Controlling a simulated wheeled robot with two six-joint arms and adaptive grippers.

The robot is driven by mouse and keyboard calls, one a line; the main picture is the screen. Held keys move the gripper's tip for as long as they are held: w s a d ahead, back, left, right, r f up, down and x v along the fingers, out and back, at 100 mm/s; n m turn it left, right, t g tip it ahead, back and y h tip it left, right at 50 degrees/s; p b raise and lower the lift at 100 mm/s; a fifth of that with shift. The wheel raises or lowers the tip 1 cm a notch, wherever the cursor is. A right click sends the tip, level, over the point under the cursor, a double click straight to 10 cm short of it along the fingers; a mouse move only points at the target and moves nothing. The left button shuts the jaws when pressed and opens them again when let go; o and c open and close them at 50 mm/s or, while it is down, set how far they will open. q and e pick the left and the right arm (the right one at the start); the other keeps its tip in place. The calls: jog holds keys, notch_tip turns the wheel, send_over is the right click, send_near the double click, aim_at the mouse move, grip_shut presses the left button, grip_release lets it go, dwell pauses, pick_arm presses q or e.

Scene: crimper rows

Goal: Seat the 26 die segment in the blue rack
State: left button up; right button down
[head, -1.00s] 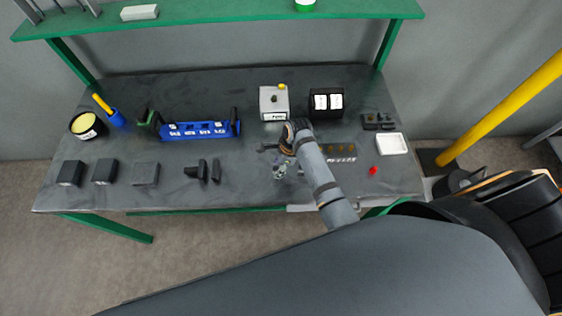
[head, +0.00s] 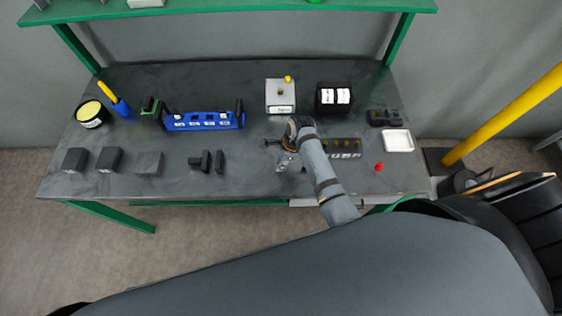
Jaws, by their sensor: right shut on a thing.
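The blue rack (head: 205,127) stands on the dark bench left of centre, with several white labels along its front and dark upright ends. My right gripper (head: 284,163) is over the middle of the bench, to the right of the rack and clear of it. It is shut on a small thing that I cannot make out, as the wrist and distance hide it. I cannot read a 26 on any piece. A row of small labelled pieces (head: 343,155) lies just right of my right arm. My left gripper is not in view.
A grey box with a yellow knob (head: 280,96) and a black box with white labels (head: 333,97) stand behind my right gripper. A white tray (head: 397,140) and a red knob (head: 379,167) are at right. Dark blocks (head: 108,159) line the front left.

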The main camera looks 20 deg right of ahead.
jog(key=shift+r, duration=0.1)
jog(key=shift+a+p+v, duration=0.25)
jog(key=shift+p+v, duration=0.8)
jog(key=shift+p, duration=0.2)
jog(key=shift+r, duration=0.15)
jog(key=shift+v, duration=0.75)
jog(key=shift+w+a, duration=0.1)
jog(key=shift+a, duration=0.05)
